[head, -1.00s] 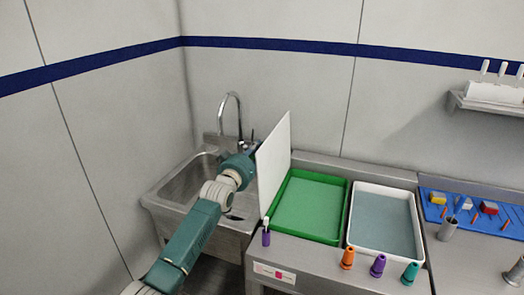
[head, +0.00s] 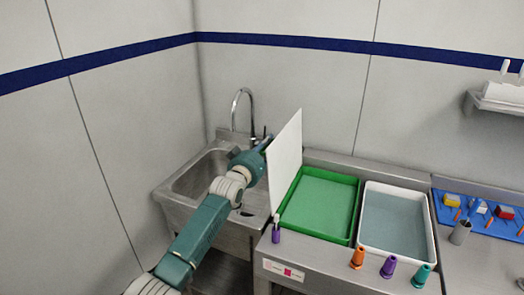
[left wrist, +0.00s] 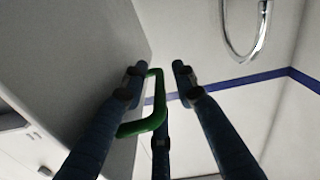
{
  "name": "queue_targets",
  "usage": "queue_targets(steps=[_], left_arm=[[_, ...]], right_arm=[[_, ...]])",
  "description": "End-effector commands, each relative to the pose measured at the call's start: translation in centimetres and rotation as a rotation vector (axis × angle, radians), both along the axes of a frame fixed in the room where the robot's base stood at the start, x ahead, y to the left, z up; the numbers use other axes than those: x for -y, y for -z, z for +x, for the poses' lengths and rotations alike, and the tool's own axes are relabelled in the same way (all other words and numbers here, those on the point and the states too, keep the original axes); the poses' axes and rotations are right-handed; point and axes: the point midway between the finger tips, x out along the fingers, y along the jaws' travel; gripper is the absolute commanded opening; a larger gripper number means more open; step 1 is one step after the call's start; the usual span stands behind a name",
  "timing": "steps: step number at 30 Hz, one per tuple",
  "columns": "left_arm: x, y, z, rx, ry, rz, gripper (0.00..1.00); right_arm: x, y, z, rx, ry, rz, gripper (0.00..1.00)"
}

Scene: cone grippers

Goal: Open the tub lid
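The green tub (head: 324,205) stands on the steel counter, its inside uncovered. Its white lid (head: 285,165) stands nearly upright along the tub's left side. My left gripper (head: 262,147) is at the lid's far left face, its fingers mostly hidden behind the lid in the head view. In the left wrist view, the lid's face (left wrist: 75,50) fills the left and carries a green handle (left wrist: 159,95). The left gripper's fingers (left wrist: 158,75) are spread, with the handle's bar between them; I cannot tell whether they touch it. My right gripper is not in view.
A steel sink (head: 200,175) with a tap (head: 236,100) lies left of the lid, close to my left arm. A white tray (head: 428,245) sits right of the tub. Purple, orange and teal cones (head: 357,258) line the counter's front. A blue mat (head: 448,212) lies farther right.

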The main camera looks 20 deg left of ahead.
Motion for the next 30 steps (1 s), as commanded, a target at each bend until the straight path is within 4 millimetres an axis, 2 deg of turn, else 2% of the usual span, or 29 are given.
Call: queue_targets(steps=[5, 18, 24, 30], left_arm=[[0.0, 0.2, -1.8, 0.000, 0.001, -0.001, 0.28], [-0.4, 0.1, -9.8, 0.001, 0.000, 0.001, 0.28], [-0.5, 0.0, -11.5, 0.001, -0.001, 0.001, 0.28], [-0.5, -0.1, -11.8, 0.002, -0.002, 0.001, 0.28]], right_arm=[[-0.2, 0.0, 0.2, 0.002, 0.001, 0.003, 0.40], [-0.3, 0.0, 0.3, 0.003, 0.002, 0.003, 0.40], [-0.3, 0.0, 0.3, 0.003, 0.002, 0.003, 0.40], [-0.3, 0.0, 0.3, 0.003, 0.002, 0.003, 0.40]])
